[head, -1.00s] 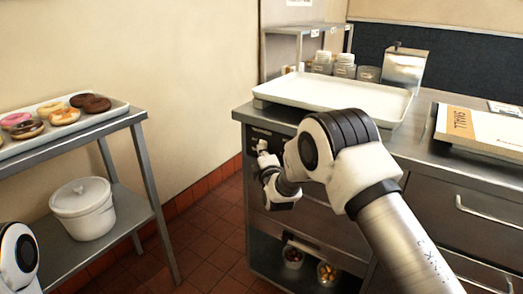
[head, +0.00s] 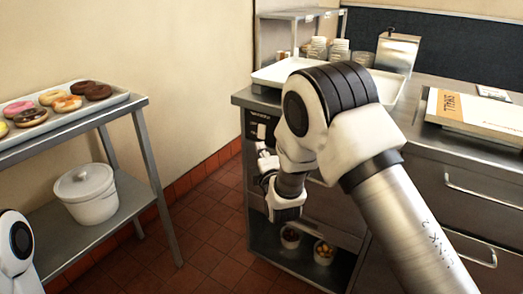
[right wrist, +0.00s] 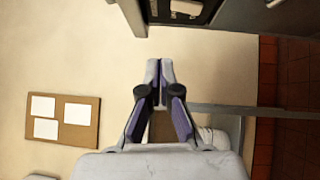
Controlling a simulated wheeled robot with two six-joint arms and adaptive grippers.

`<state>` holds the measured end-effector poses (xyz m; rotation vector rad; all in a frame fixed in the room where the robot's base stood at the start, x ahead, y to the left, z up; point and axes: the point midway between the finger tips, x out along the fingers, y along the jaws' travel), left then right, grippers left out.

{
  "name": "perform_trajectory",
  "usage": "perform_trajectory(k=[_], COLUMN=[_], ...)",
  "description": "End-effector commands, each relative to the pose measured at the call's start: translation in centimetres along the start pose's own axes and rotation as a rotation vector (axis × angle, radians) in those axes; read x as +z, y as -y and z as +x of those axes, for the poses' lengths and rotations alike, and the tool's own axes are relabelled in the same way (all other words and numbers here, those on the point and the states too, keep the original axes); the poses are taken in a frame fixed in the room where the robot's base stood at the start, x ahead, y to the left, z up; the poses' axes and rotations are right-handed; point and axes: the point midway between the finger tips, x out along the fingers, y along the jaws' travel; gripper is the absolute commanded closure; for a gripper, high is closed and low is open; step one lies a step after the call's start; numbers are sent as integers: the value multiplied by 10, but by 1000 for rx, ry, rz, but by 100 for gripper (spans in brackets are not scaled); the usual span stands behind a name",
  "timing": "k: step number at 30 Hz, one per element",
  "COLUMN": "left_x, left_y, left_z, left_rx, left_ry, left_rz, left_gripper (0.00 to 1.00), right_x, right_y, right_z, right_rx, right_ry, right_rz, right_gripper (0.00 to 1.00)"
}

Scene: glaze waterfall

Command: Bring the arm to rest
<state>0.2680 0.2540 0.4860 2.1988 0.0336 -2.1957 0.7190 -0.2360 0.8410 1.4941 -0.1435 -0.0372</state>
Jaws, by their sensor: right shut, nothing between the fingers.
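My right arm (head: 330,125) reaches in from the lower right of the head view, its elbow bent in front of the counter. My right gripper (head: 264,152) is small and partly hidden there, in front of the dark control panel. In the right wrist view the same gripper (right wrist: 160,68) has its fingertips together with nothing between them. Of my left arm (head: 14,245) only a white and black joint shows at the lower left of the head view; its gripper is outside the picture.
A white tray (head: 270,76) lies on the steel counter, partly behind my right arm. A cardboard box (head: 470,112) lies to the right. On the left, a cart (head: 142,103) carries doughnuts and a lidded white pot (head: 88,200). Tiled floor (head: 205,225) is clear between cart and counter.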

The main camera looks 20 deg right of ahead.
Motion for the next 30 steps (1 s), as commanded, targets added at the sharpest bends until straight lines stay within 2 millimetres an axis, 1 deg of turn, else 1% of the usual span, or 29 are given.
perform_trajectory(k=[3, 14, 16, 17, 19, 20, 21, 23, 24, 26, 27, 29, 30], left_x=[0, 0, 0, 0, 0, 0, 0, 0, 0, 0, 0, 0, 0], left_y=[0, 0, 0, 0, 0, 0, 0, 0, 0, 0, 0, 0, 0], left_z=[0, 0, 0, 0, 0, 0, 0, 0, 0, 0, 0, 0, 0], left_rx=[0, 0, 0, 0, 0, 0, 0, 0, 0, 0, 0, 0, 0], left_ry=[1, 1, 1, 1, 1, 1, 1, 1, 1, 1, 1, 1, 1], left_rz=[0, 0, 0, 0, 0, 0, 0, 0, 0, 0, 0, 0, 0], left_gripper=[40, 40, 40, 40, 40, 40, 40, 40, 40, 40, 40, 40, 40], right_x=[0, 0, 0, 0, 3, 6, 10, 16, 21, 26, 29, 34, 36], right_y=[0, 0, 5, 11, 37, 54, 79, 122, 152, 195, 222, 257, 278], right_z=[-4, -4, -5, -6, -12, -17, -27, -51, -71, -105, -131, -173, -203], right_rx=[-1, -1, -9, -18, -60, -89, -138, -234, -315, -446, -537, -678, -775], right_ry=[1, 1, 0, 0, 5, 8, 13, 14, 13, 15, 25, 53, 85], right_rz=[1, 1, 0, -1, -1, -2, -4, -11, -7, 32, 79, 167, 239], right_gripper=[100, 100, 100, 100, 100, 100, 100, 100, 100, 100, 100, 100, 100])
